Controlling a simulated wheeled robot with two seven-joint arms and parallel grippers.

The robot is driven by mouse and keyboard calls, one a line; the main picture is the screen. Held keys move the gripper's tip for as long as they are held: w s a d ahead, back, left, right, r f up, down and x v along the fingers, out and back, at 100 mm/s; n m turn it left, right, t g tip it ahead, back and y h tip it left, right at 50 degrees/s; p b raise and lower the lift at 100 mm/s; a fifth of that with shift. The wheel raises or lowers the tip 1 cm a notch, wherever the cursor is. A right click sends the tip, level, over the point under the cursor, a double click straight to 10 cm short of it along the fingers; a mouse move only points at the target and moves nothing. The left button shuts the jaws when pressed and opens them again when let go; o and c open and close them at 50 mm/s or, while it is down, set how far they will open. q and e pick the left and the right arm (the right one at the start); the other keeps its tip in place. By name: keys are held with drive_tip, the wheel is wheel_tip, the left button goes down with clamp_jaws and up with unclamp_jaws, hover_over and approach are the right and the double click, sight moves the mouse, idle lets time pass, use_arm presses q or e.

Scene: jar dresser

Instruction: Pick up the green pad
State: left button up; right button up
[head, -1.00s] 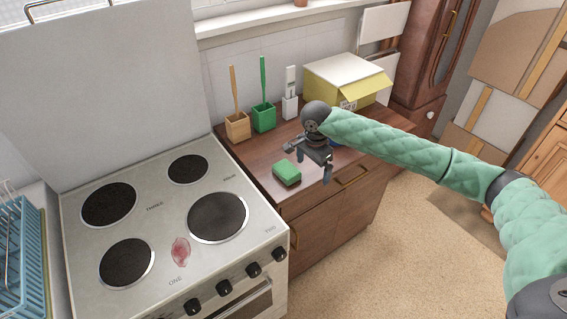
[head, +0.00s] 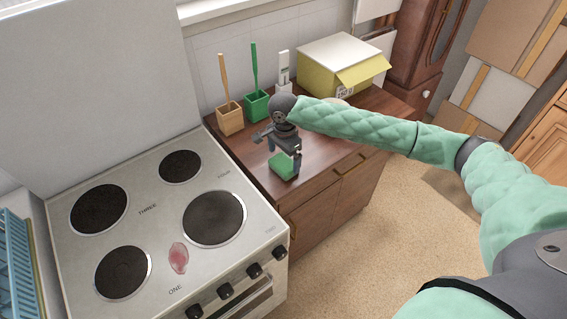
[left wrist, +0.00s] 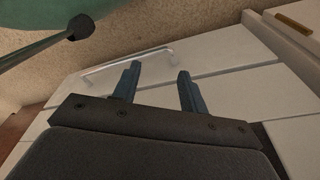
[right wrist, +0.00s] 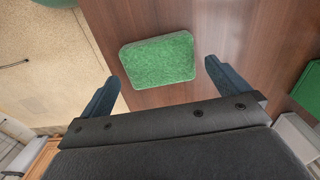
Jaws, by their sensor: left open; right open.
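The green pad (head: 283,166) lies flat on the brown dresser top (head: 318,150) near its front edge, beside the stove. My right gripper (head: 283,156) is over the pad and partly hides it in the head view. In the right wrist view the pad (right wrist: 160,60) shows whole, just beyond and between the fingertips of the open, empty right gripper (right wrist: 161,76). No contact with the pad shows. My left gripper (left wrist: 157,74) is open and empty in the left wrist view, in front of pale drawer fronts; it is not in the head view.
A wooden holder (head: 230,119), a green holder (head: 256,105) and a white holder (head: 284,84) stand along the wall. A yellow box (head: 342,66) is at the back right. The stove (head: 160,225), with a red stain, adjoins the dresser's left side.

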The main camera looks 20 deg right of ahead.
sight(284, 166)
drive_tip(key=shift+s+a+f+p, duration=0.1)
drive_tip(key=shift+f+p, duration=0.2)
drive_tip(key=shift+f, duration=1.1)
use_arm(q)
drive_tip(key=shift+s+a+f, duration=0.7)
drive_tip(key=shift+s+f, duration=0.1)
drive_tip(key=shift+f, duration=0.15)
use_arm(e)
drive_tip(key=shift+c, duration=0.2)
drive_tip(key=c, duration=0.8)
drive_tip(key=shift+o, duration=0.2)
use_arm(q)
drive_tip(key=shift+s+a, duration=0.1)
drive_tip(key=shift+s, duration=0.05)
use_arm(e)
drive_tip(key=shift+r, duration=0.1)
